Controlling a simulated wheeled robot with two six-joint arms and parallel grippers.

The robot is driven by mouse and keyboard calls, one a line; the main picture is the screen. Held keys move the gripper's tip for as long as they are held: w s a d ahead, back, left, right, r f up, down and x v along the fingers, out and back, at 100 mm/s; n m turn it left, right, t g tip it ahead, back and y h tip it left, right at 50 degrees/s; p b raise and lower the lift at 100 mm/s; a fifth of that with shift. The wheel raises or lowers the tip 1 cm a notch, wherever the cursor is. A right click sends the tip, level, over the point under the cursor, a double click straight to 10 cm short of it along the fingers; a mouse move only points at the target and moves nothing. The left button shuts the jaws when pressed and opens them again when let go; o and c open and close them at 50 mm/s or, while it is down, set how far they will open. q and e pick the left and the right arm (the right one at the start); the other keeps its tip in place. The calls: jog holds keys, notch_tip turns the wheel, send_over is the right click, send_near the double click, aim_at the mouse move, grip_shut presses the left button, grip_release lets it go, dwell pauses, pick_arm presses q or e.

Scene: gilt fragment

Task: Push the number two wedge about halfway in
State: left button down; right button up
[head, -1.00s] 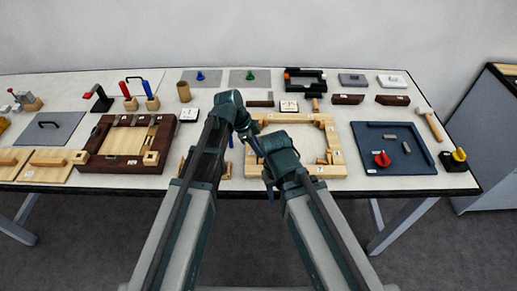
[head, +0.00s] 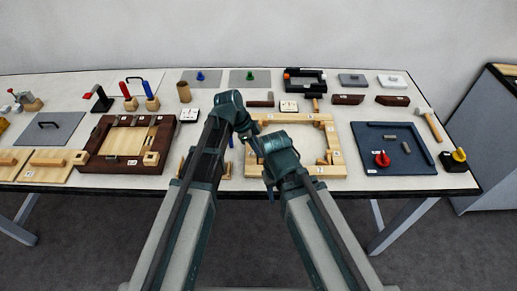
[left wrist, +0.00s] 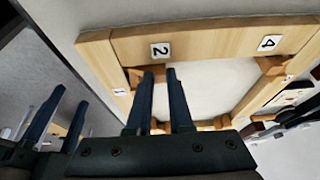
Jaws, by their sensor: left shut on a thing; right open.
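The light wooden frame (head: 336,156) lies near the front of the table, partly behind my arms. In the left wrist view its rim (left wrist: 215,42) carries a number 2 label (left wrist: 160,50). The number two wedge (left wrist: 156,73) is a small wooden piece at the inner edge just below that label. My left gripper (left wrist: 160,74) is shut on this wedge, its dark fingers on either side. How deep the wedge sits is hard to tell. My right gripper (left wrist: 72,95) is open and empty, off to the left in the left wrist view.
A number 4 label (left wrist: 268,43) and another wedge (left wrist: 272,65) are along the same rim. A dark wooden frame (head: 90,151) lies to the left, a blue tray (head: 365,153) to the right. Between the light frame's sides there is bare tabletop.

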dwell(0.3)
pick_arm(q)
jog(key=shift+s, duration=0.45)
jog(key=c, duration=0.8)
grip_release()
jog(key=shift+w, duration=0.1)
jog(key=shift+r, duration=0.15)
jog(key=p+v, duration=1.2)
jog(key=v, duration=0.1)
jog(key=shift+a+r+p, duration=0.2)
jog(key=shift+a+p, duration=0.05)
jog(key=shift+p, duration=0.15)
